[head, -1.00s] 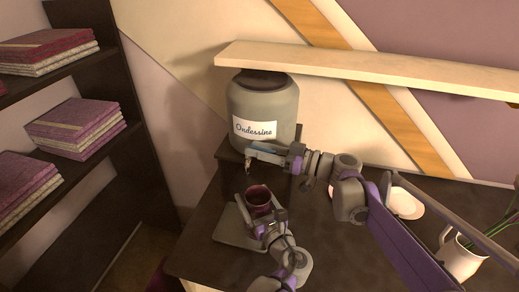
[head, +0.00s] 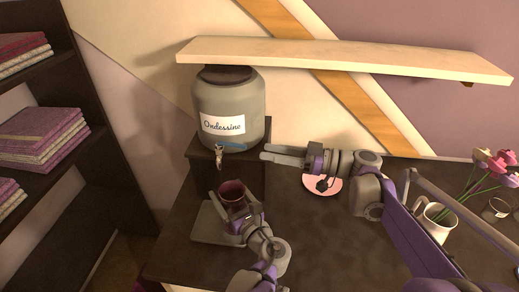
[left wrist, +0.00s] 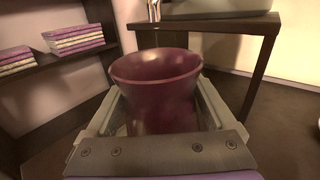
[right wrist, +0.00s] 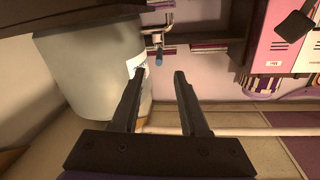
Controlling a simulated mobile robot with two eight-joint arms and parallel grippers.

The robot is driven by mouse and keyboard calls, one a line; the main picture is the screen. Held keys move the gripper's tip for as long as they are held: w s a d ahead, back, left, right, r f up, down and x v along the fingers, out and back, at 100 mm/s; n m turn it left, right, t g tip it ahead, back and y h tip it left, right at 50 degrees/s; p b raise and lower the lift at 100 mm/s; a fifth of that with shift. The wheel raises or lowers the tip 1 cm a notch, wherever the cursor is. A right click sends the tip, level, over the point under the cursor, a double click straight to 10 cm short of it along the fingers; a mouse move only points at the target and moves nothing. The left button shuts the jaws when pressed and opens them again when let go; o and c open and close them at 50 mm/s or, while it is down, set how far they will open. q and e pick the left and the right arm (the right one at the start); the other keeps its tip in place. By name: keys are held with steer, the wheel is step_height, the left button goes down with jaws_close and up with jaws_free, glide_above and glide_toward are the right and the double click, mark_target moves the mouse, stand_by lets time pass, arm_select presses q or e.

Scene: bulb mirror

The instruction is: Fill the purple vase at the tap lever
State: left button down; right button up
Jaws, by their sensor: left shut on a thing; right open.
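The dark purple vase (head: 234,191) stands upright in my left gripper (head: 237,207), under the tap (head: 219,154) of the big grey jar (head: 230,100). In the left wrist view the vase (left wrist: 155,95) sits between the fingers, its inside mostly hidden. The tap spout (left wrist: 154,10) is above its rim, with a thin vertical line below that may be water. The blue tap lever (head: 234,146) points right. My right gripper (head: 266,153) is open and empty, just right of the lever. In the right wrist view the lever's blue end (right wrist: 158,59) lies beyond the fingertips.
A grey flat base (head: 208,226) lies under the vase. The jar is on a raised dark stand (head: 257,165), below a pale shelf (head: 340,58). A pink plate (head: 322,184) and a white jug with flowers (head: 435,222) stand right. Bookshelves (head: 40,130) are left.

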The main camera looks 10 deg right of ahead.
mark_target(223, 142)
steer(key=shift+d, duration=0.1)
stand_by(0.3)
steer(key=w+a+n, duration=0.1)
steer(key=a, duration=0.2)
steer(key=w+a+n, duration=0.2)
steer(key=a, duration=0.2)
steer(key=w+a+n, duration=0.1)
steer(key=w+a, duration=0.1)
steer(key=a, duration=0.2)
steer(key=shift+w+n, duration=0.2)
steer(key=shift+n, duration=0.2)
steer(key=shift+r, duration=0.1)
jaws_close()
stand_by(1.1)
